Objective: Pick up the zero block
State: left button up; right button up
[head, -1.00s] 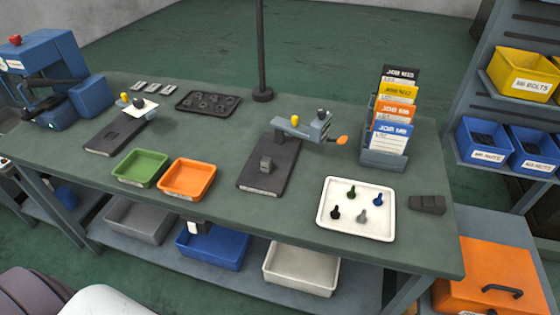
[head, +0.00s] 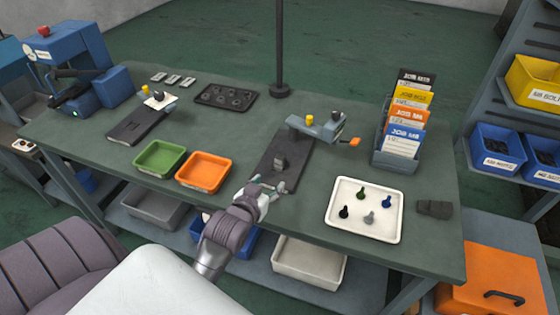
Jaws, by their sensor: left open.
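A small grey block (head: 280,163) stands on the dark rectangular plate (head: 292,148) in front of the grey gauge fixture (head: 318,125). It looks like the zero block, but no marking on it is readable. My left gripper (head: 269,186) is open and empty at the near end of the plate, just in front of the block and apart from it. Its arm comes up from below, over the table's front edge. My right gripper is out of view.
An orange tray (head: 204,188) and a green tray (head: 161,173) lie left of my gripper. A white tray (head: 336,229) with several small pegs and a dark stepped block (head: 434,208) lie to the right. A card rack (head: 380,160) and a post (head: 279,60) stand behind.

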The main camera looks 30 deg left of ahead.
aim_at(280, 157)
pick_arm(q)
jog(key=shift+t, duration=0.4)
jog(key=x, duration=0.3)
jog(key=a+x, duration=0.1)
jog(key=x, duration=0.2)
jog(key=r+p+x, duration=0.1)
jog(key=x, duration=0.2)
jog(key=shift+a+r, duration=0.1)
jog(key=shift+a, duration=0.05)
jog(key=shift+w+a+p, duration=0.35)
jog(key=shift+w+p, duration=0.1)
jog(key=shift+w, duration=0.3)
jog(key=x, duration=0.3)
jog(key=f+x, duration=0.1)
jog(key=shift+a+p, duration=0.3)
jog(key=shift+p, duration=0.1)
jog(key=shift+s, duration=0.1)
jog(key=shift+r, duration=0.1)
grip_shut()
